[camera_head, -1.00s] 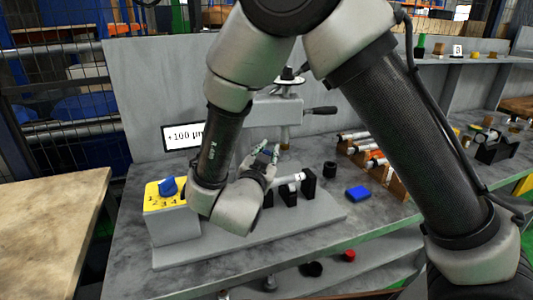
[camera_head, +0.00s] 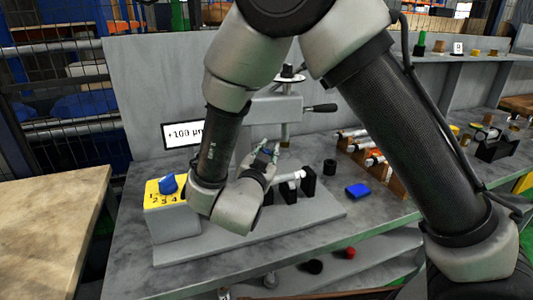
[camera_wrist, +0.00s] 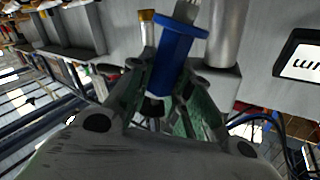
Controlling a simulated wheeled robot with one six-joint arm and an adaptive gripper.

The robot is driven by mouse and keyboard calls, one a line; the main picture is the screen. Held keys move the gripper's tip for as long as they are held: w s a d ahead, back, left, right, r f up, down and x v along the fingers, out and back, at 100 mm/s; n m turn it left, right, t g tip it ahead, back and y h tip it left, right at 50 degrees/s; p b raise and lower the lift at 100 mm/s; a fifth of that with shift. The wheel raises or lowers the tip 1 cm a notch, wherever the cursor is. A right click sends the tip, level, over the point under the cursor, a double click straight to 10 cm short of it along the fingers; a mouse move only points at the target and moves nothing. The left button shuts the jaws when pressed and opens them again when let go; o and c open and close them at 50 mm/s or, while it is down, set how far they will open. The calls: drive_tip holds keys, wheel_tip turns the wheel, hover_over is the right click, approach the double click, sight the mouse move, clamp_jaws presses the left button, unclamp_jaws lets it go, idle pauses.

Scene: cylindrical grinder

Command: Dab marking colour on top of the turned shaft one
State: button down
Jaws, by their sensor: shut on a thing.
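The turned shaft, a pale cylinder (camera_head: 290,176), lies across black supports (camera_head: 308,182) on the grey machine base. I cannot tell which numbered shaft it is. My gripper (camera_head: 267,151) is just left of and above the shaft, at the machine. In the wrist view my gripper (camera_wrist: 168,95) is shut on a blue flanged tool (camera_wrist: 178,45) with a pale ribbed end, held between green finger pads. The tool's end points away from the wrist, beside a grey metal column (camera_wrist: 228,30). My own wrist hides the left end of the shaft.
A yellow box with a blue knob (camera_head: 168,185) stands left of the base. A display reading +100 µm (camera_head: 184,134) is behind my arm. A lever (camera_head: 320,108) sticks out right. A blue block (camera_head: 357,191), a black cup (camera_head: 329,167) and racked shafts (camera_head: 375,160) stand right.

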idle(0.3)
drive_tip(key=shift+r, duration=3.45)
